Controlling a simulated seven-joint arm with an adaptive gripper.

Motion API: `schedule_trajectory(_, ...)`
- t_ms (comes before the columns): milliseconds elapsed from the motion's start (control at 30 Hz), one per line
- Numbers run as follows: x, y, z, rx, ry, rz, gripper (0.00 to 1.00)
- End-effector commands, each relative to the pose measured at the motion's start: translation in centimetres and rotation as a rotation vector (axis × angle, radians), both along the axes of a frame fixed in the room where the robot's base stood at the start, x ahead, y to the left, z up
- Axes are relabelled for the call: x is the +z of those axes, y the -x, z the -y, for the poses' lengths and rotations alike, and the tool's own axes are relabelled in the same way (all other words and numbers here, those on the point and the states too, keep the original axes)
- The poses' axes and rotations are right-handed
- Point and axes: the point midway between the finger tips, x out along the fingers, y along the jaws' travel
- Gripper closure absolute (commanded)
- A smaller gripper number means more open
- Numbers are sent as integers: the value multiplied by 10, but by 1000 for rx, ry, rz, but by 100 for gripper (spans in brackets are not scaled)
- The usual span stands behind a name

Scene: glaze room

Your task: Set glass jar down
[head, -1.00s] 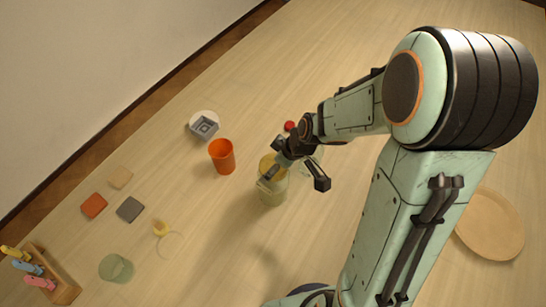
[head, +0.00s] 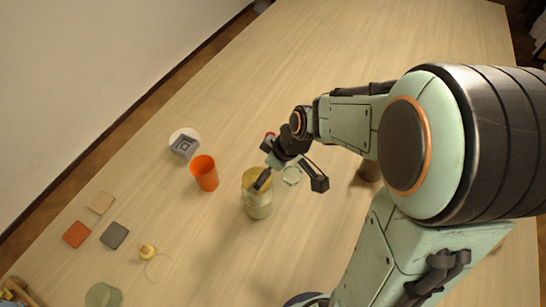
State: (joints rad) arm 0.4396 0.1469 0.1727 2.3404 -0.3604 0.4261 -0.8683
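The glass jar (head: 257,204), pale yellow-green with a yellowish top, stands upright, apparently on the wooden table. My gripper (head: 291,183) is open, its two fingers spread wider than the jar. In the picture one finger overlaps the jar's upper right side, and the other is well to the right, clear of it. Whether the near finger touches the jar, I cannot tell. The gripper hides part of the jar's top.
An orange cup (head: 205,174) and a grey square piece on a white round dish (head: 184,135) stand left of the jar. A clear round glass item (head: 292,176) is behind my fingers. Coloured tiles (head: 114,235) and a small yellow item (head: 147,251) lie lower left. The table's far part is clear.

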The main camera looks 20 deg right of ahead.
Motion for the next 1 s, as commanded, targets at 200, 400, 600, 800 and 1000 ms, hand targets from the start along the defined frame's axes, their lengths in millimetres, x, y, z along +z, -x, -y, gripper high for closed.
schedule_trajectory(200, 44, 12, 14, -2, 2, 5, 6)
schedule_trajectory(400, 63, 25, 15, -17, 7, -17, 6)
schedule_trajectory(600, 72, 104, -11, -298, 70, -234, 6)
schedule_trajectory(800, 72, 172, -15, -603, 117, -382, 6)
schedule_trajectory(1000, 71, 182, -13, -660, 122, -406, 6)
